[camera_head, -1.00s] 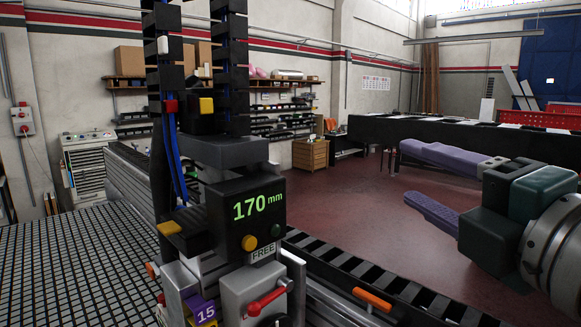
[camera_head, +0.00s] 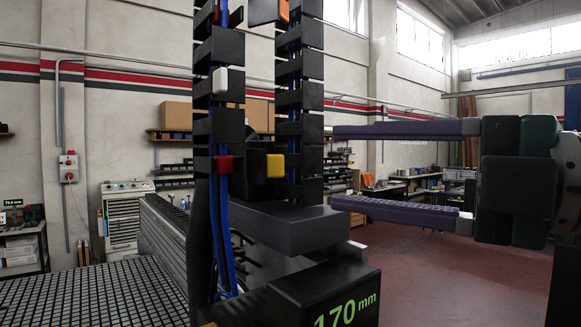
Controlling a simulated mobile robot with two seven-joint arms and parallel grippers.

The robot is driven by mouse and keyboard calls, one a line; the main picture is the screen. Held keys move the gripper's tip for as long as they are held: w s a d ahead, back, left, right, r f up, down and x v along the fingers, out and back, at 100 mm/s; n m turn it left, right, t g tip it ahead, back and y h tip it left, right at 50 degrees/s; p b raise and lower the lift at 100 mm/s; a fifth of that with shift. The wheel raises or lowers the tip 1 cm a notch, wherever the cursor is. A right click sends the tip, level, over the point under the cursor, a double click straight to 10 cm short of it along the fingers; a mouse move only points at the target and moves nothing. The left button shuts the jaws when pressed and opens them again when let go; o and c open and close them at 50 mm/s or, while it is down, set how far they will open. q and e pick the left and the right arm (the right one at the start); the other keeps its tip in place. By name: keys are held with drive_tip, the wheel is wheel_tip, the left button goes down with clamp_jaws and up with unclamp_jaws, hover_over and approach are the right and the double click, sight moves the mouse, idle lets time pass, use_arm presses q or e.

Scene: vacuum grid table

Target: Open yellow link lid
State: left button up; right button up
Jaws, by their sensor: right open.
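The yellow link lid (camera_head: 275,166) sits on a black chain link, between two upright black cable chains with blue cables. It looks closed, though its edges are too small to be sure. My right gripper (camera_head: 336,167) comes in from the right with two long purple fingers, one above the other. It is open and empty. Its fingertips point left at the lid's height, just right of the right-hand chain (camera_head: 312,110), apart from the lid in the picture. My left gripper is not in view.
A red lid (camera_head: 224,164), a white lid (camera_head: 228,80) and an orange lid (camera_head: 283,10) are on nearby links. Below stands a black unit (camera_head: 325,295) reading 170 mm. The grid table (camera_head: 95,295) is at the lower left.

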sight(281, 166)
drive_tip(key=p+x, duration=0.2)
drive_tip(key=x, duration=0.2)
drive_tip(key=p+x, duration=0.3)
drive_tip(key=x, duration=0.1)
drive_tip(key=shift+w, duration=0.55)
drive_tip(key=shift+w+a+f, duration=0.15)
drive_tip(key=shift+w+a, duration=0.1)
drive_tip(key=shift+a, duration=0.15)
clamp_jaws()
